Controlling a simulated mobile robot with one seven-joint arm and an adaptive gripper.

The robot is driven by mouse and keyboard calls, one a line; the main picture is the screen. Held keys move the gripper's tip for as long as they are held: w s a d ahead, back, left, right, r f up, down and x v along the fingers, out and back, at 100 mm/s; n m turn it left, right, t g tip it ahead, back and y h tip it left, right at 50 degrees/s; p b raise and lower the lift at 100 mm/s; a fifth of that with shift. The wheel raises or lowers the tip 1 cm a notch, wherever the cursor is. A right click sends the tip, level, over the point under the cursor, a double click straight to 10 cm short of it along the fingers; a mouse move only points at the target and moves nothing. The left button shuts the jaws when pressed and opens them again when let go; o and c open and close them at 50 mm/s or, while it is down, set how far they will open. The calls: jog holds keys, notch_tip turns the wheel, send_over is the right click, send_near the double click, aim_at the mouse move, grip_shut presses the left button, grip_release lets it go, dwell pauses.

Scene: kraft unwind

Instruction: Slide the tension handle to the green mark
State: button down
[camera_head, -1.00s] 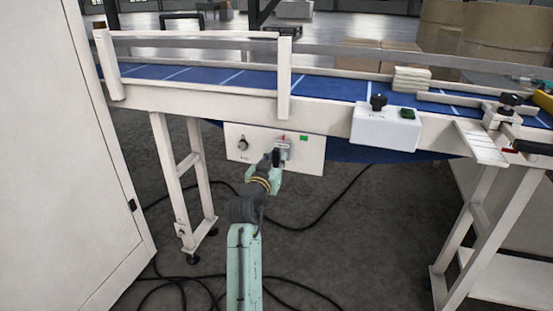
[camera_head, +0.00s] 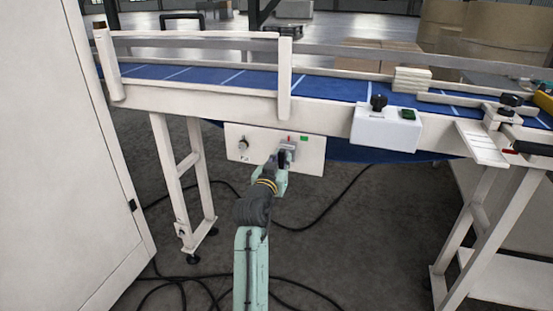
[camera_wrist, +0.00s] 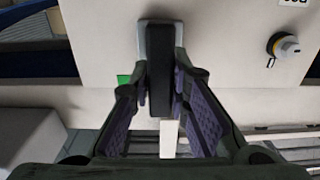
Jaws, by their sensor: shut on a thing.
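The tension handle, a dark bar on a grey mount, sits on the white panel (camera_head: 312,160) under the conveyor. In the wrist view the handle (camera_wrist: 160,82) stands between my two fingers, and they are shut on it. My gripper (camera_head: 282,161) is at the panel's middle and partly hides the handle in the head view. The green mark (camera_head: 304,138) is at the panel's upper right, a little right of the handle. In the wrist view, the green mark (camera_wrist: 123,80) shows left of the handle, partly hidden by a finger. A small red pointer (camera_head: 290,138) shows above the handle.
A round knob (camera_head: 243,143) is on the panel's left side; it also shows in the wrist view (camera_wrist: 284,46). A white control box (camera_head: 386,130) hangs to the right. A conveyor leg (camera_head: 180,175) stands left, and cables lie on the floor.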

jog(key=d, duration=0.1)
jog(key=s+d, duration=0.1)
jog(key=d, duration=0.2)
jog(key=shift+s+d, duration=0.25)
jog(key=c, duration=1.5)
grip_release()
jog(key=v, duration=1.2)
